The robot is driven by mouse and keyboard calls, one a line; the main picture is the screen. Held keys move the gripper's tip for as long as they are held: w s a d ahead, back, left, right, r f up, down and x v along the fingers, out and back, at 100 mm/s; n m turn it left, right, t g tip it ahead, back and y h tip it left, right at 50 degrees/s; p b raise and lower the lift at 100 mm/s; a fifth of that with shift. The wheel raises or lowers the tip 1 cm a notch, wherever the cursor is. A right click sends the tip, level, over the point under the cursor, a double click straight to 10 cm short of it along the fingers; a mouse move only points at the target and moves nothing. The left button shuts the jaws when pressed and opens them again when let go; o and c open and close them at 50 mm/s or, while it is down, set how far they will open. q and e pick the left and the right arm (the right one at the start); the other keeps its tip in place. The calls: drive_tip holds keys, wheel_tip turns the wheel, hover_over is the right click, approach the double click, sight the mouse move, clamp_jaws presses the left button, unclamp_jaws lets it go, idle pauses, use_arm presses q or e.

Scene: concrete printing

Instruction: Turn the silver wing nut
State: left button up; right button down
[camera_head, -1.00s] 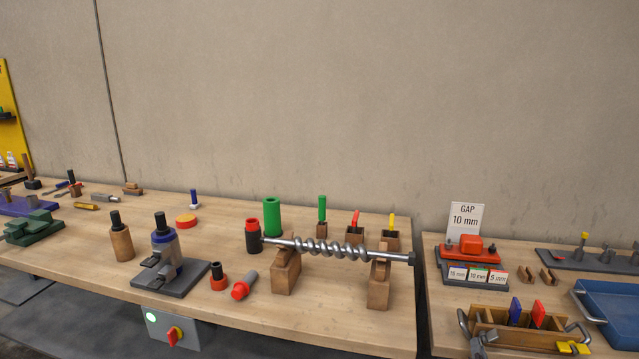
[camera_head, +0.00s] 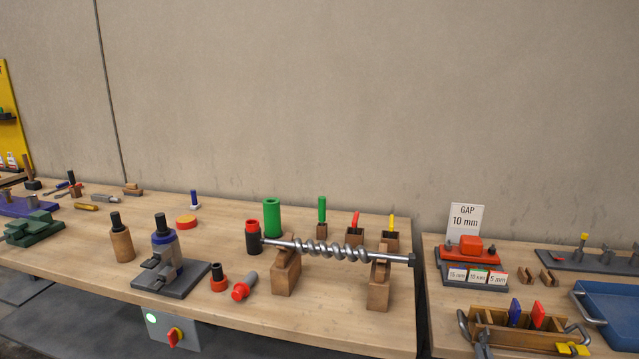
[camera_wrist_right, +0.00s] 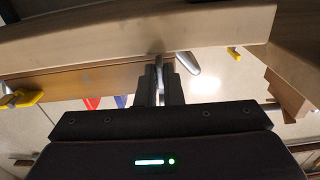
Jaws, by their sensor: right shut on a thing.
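The wooden mould box (camera_head: 520,340) stands on the right-hand bench, with a silver clamp at its left end and a yellow wing nut (camera_head: 572,348) at its right. The silver wing nut (camera_wrist_right: 158,68) shows in the right wrist view as a thin upright piece between my right fingertips. My right gripper (camera_wrist_right: 160,85) is shut on it, close to the wooden bar (camera_wrist_right: 90,80) of the box. The fingers hide much of the nut. In the head view, only a small grey piece shows at the box's left end, by the bottom edge. My left gripper is not in view.
A blue handle (camera_head: 514,312) and a red handle (camera_head: 538,315) stand up from the box. A blue tray (camera_head: 612,310) lies close to its right. A red gauge block (camera_head: 470,258) and the gap sign (camera_head: 465,222) stand behind. A steel auger (camera_head: 335,250) rests on wooden stands.

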drive_tip(key=shift+d+r+n, duration=0.1)
drive_tip(key=shift+d+n, duration=0.1)
drive_tip(key=shift+n, duration=0.7)
drive_tip(key=n, duration=0.2)
drive_tip(key=d+n, duration=0.1)
drive_tip(key=n, duration=0.2)
drive_tip(key=shift+s+r+p, duration=0.1)
drive_tip(key=shift+r+p, duration=0.05)
drive_tip(key=shift+p, duration=0.25)
drive_tip(key=c, duration=1.6)
unclamp_jaws()
drive_tip(key=shift+a, duration=0.1)
